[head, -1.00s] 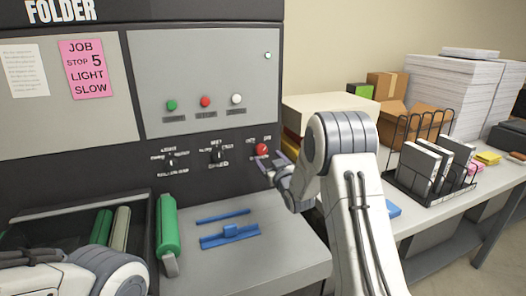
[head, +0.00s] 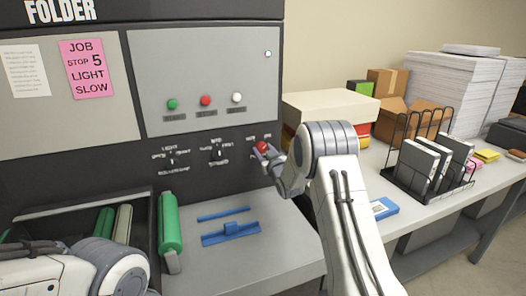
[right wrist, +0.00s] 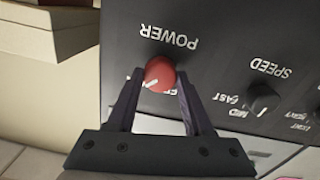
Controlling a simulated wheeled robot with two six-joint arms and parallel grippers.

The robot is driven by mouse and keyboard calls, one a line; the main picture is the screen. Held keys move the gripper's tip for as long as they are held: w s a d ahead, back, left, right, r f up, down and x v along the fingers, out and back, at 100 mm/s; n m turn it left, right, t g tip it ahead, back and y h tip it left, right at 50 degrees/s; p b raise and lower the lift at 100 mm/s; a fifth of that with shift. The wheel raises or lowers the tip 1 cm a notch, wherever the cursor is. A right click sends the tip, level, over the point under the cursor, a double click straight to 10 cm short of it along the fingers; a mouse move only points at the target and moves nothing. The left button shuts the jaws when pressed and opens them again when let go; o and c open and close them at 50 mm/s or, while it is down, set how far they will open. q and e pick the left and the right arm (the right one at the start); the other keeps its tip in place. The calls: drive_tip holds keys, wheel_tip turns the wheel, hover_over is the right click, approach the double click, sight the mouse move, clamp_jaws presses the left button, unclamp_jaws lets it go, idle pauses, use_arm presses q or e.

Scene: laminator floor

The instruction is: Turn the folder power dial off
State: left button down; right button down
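The red power dial (right wrist: 160,74) is on the dark folder panel, under the upside-down word POWER in the right wrist view. Its white mark points to the lower left there, near a partly hidden label. My right gripper (right wrist: 160,75) has one finger on each side of the dial, with narrow gaps showing; it looks open, and contact is not clear. In the head view the dial (head: 263,146) is partly covered by my right gripper (head: 265,153). My left arm shows at the lower left, with its gripper out of view.
The speed knob (head: 216,154) and another black knob (head: 171,160) sit left of the dial. Green, red and white buttons are above. A grey shelf with a blue guide (head: 230,233) lies below. A table with a wire rack (head: 428,160) stands at right.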

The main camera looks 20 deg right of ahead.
drive_tip(key=shift+f+n+b, duration=0.2)
drive_tip(key=shift+n+b, duration=0.1)
drive_tip(key=shift+b, duration=0.45)
drive_tip(key=n+b, duration=0.7)
drive_tip(key=b, duration=0.3)
drive_tip(key=n+b, duration=0.7)
drive_tip(key=b, duration=0.4)
drive_tip(key=shift+f+n, duration=0.2)
drive_tip(key=shift+n, duration=0.2)
drive_tip(key=shift+r+n+y+b, duration=0.2)
drive_tip(key=shift+n+y+b, duration=0.1)
drive_tip(key=shift+n+b, duration=1.15)
drive_tip(key=shift+c, duration=1.5)
unclamp_jaws()
drive_tip(key=shift+s, duration=0.1)
